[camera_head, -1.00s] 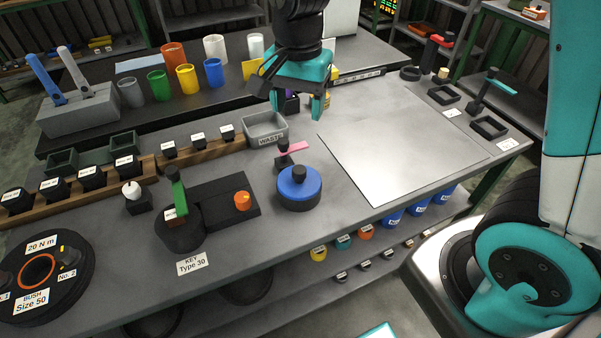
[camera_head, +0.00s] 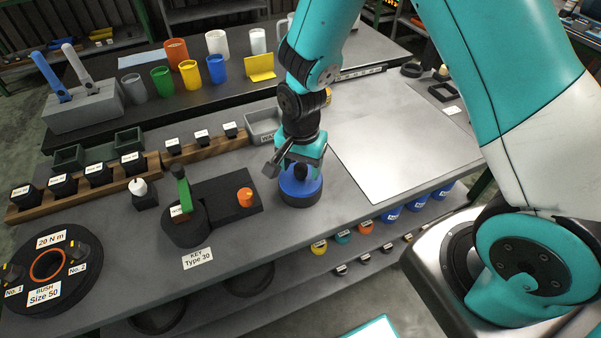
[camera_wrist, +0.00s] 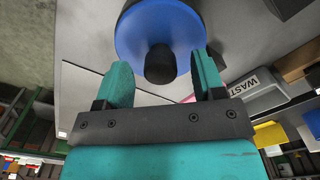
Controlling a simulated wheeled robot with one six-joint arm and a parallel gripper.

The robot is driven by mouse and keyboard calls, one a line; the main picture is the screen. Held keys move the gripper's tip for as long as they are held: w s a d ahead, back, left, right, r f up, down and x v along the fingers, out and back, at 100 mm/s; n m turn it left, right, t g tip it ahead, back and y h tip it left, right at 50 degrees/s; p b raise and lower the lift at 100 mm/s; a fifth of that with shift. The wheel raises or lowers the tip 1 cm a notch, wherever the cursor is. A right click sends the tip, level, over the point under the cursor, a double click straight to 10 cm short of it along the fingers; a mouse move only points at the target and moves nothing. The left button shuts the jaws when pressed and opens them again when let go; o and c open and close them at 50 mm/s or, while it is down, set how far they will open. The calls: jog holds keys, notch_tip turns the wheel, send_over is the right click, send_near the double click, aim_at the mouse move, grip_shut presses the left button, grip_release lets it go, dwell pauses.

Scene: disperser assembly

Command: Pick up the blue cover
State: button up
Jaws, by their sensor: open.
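The blue cover (camera_head: 291,187) is a round blue disc with a black knob, sitting on a dark round base on the table. My gripper (camera_head: 301,168) is just above it and partly hides its top. In the wrist view, the blue cover (camera_wrist: 150,35) lies beyond the fingertips, and its black knob (camera_wrist: 160,64) shows between the two teal fingers. My gripper (camera_wrist: 162,78) is open, with nothing held between the fingers.
A grey waste bin (camera_head: 262,122) stands just behind. A black block with an orange knob (camera_head: 245,197) and a dark cylinder with a green handle (camera_head: 184,228) stand to the left. A bare metal plate (camera_head: 400,150) lies to the right.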

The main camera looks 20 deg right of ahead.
jog(key=shift+f, duration=0.7)
jog(key=shift+w, duration=0.1)
grip_shut()
jog(key=shift+r, duration=0.1)
